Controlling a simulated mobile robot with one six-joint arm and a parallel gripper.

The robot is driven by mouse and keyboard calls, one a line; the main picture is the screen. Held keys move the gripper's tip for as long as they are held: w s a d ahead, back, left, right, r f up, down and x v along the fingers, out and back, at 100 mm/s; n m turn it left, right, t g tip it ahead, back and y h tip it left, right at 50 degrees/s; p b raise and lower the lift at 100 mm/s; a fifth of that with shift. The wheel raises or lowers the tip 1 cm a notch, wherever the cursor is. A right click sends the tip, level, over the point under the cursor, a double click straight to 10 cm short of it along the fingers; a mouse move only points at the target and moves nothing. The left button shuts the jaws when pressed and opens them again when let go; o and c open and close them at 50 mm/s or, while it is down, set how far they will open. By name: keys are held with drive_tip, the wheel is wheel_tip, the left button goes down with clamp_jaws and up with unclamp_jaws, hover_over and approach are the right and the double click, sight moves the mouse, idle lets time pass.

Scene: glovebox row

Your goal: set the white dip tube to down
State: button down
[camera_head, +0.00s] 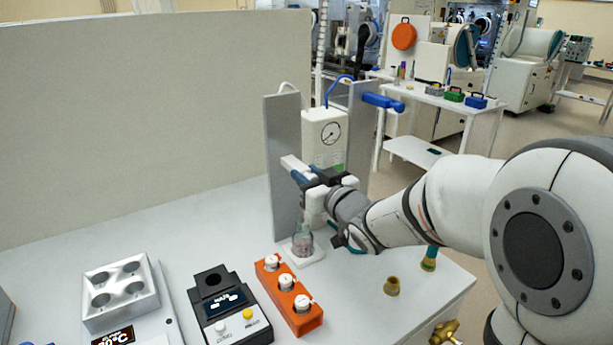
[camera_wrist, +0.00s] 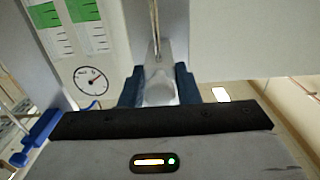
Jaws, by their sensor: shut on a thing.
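The white dip tube (camera_head: 294,165) is at the dispenser stand in the head view, above a small glass vessel (camera_head: 303,243) on a white base. My gripper (camera_head: 304,179) has its blue fingers closed on the tube's white handle part. In the wrist view the pale handle (camera_wrist: 161,92) sits between the two dark blue fingers of my gripper (camera_wrist: 159,86). My gripper and wrist hide part of the tube below, so I cannot tell how far its lower end reaches into the vessel.
A white box with a dial (camera_head: 324,134) stands behind my gripper. A grey upright panel (camera_head: 282,150) stands close on the left. An orange rack (camera_head: 288,296) with white-capped vials and a black device (camera_head: 230,306) are in front.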

wheel_tip(320, 180, down, 9)
drive_tip(key=b, duration=0.6)
drive_tip(key=shift+b, duration=0.35)
drive_tip(key=c, duration=1.2)
unclamp_jaws()
drive_tip(key=shift+r, duration=0.1)
drive_tip(key=shift+c, duration=0.2)
drive_tip(key=shift+s, duration=0.1)
drive_tip(key=v, duration=0.7)
drive_tip(key=shift+s+d, duration=0.2)
drive_tip(key=shift+s, duration=0.1)
